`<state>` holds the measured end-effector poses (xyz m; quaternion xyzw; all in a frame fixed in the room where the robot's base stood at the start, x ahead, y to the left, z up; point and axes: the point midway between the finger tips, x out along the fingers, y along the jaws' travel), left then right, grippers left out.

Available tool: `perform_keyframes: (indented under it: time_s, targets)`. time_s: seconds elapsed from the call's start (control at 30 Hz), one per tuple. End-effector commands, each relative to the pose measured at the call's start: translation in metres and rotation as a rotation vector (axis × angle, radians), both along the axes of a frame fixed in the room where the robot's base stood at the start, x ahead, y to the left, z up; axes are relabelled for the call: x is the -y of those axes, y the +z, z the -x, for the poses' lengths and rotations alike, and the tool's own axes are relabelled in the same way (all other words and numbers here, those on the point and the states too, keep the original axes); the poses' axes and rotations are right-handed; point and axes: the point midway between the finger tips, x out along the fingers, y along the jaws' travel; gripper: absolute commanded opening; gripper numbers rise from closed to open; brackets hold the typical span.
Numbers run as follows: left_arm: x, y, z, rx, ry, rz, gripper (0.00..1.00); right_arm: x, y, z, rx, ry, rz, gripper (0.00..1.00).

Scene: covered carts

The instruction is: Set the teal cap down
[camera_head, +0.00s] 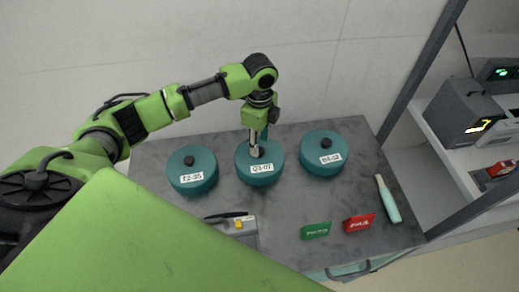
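The middle teal cap (260,175) is round, with a dark knob on top and a white label that seems to read Q3-07. My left gripper (256,152) points down from above, its pale fingertips at that knob. The fingertips are too small to tell whether they are closed on the knob. The middle cap looks level and about in line with its neighbours; any gap under it is hidden. A left teal cap (193,185) and a right teal cap (320,165) stand on either side, each with a dark knob and label. My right gripper is out of view.
The caps are on a dark grey cart top (290,205). Towards the front are a grey case (243,232), a green tag (315,231), a red tag (359,222) and a pale teal stick (388,200). A shelf with devices (462,112) stands at right, behind a dark post.

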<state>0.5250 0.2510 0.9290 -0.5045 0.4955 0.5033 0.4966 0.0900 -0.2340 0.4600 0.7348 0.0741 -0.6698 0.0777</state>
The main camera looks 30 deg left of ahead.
Motion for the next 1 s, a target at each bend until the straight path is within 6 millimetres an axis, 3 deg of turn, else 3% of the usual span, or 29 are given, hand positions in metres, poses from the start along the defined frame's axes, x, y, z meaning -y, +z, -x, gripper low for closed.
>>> perform_keyframes:
  time_s: [0.2, 0.4, 1.0]
  targets:
    - [0.000, 0.045, -0.001, 0.004, 0.000, 0.000, 0.38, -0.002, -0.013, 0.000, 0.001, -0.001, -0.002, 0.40]
    - [0.000, 0.070, 0.000, 0.001, 0.001, 0.000, 0.38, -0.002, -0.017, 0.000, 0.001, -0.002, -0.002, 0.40]
    - [0.000, 0.076, 0.000, -0.001, 0.001, -0.001, 0.38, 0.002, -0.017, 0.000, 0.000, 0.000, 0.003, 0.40]
